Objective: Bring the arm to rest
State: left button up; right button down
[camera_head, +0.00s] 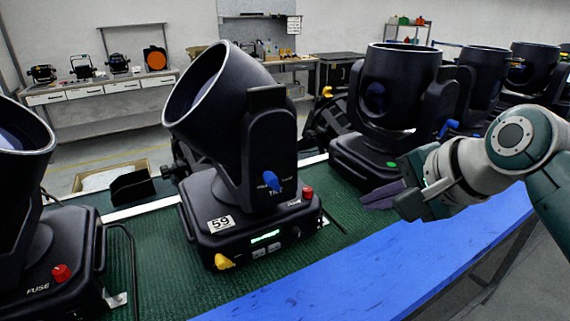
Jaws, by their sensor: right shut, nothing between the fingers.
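My right gripper (385,199) comes in from the right side, above the blue front edge of the bench. Its fingers are together and point left, with nothing between them. It is to the right of the par can marked 59 (255,215) and in front of another black par can (385,95); I cannot tell whether it touches that one's base. My left gripper is not in view.
The green bench top (160,275) has a blue front strip (400,265). A par can with a red knob (40,240) stands at the left edge. More par cans (530,65) stand at the back right. An open box (110,180) lies behind the bench. The blue strip is clear.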

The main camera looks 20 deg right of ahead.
dwell(0.5)
jog(key=s+a+f+n+g, duration=0.1)
jog(key=s+a+n+g, duration=0.1)
jog(key=s+a+n, duration=0.35)
jog(key=s+a+n+g, duration=0.2)
jog(key=s+n, duration=0.5)
jog(key=s, duration=0.3)
jog(key=s+a+f+n+g, duration=0.1)
jog(key=s+a+n, duration=0.2)
jog(key=s+n, duration=0.4)
notch_tip(320, 180, up, 29)
jog(key=p, duration=2.9)
jog(key=shift+w+h, duration=0.25)
jog(key=shift+h, duration=0.05)
jog(key=shift+m, duration=0.25)
